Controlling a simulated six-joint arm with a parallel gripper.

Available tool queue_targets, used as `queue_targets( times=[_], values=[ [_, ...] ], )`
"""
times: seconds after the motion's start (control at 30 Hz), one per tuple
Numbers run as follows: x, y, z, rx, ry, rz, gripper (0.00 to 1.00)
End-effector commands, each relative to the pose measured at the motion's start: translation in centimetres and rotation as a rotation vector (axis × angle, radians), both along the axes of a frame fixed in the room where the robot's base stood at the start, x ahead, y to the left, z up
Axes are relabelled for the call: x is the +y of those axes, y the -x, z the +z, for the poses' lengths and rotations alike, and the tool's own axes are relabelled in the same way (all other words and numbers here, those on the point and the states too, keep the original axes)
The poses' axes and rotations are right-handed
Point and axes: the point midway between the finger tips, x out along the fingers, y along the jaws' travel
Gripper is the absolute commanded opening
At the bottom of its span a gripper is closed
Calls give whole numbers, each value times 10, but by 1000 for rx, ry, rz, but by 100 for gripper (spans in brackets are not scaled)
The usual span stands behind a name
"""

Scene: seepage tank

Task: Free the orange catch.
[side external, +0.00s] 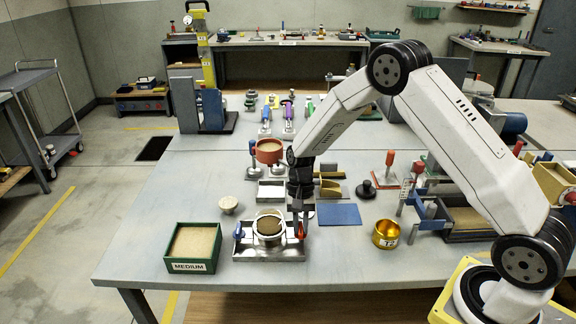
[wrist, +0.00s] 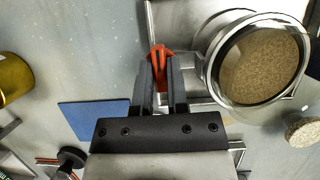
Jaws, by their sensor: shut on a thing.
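The orange catch (wrist: 158,52) stands at the side of the seepage tank, a clear round vessel (wrist: 255,65) filled with brown granular material. In the side view the catch (side external: 301,231) is at the right of the tank (side external: 269,226), on its metal base tray (side external: 250,252). My gripper (wrist: 159,72) is shut on the orange catch, which shows between and beyond its fingertips. The gripper points down at the tank's right side in the side view (side external: 300,213). A blue catch (side external: 239,231) sits at the tank's left side. The fingers hide part of the orange catch.
A green box labelled MEDIUM (side external: 192,246) stands left of the tank. A gold cup (side external: 386,234) and a blue mat (side external: 338,214) lie to the right. A pale round piece (side external: 228,205) lies behind left. The table's front left is clear.

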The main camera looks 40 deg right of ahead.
Motion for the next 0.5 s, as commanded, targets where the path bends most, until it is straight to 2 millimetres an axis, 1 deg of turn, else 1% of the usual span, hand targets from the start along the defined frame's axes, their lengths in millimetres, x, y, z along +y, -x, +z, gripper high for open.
queue_targets(
  times=[0.2, 0.23, 0.27, 0.3, 0.33, 0.5],
  values=[
    [0, 0, 0, 1, 0, 4, 0],
    [0, 0, 0, 1, 0, 4, 21],
    [0, 0, 0, 1, 0, 4, 30],
    [0, 0, 0, 1, 0, 4, 43],
    [0, 0, 0, 0, 1, 4, 53],
    [0, 0, 0, 0, 0, 2, 53]
  ],
)
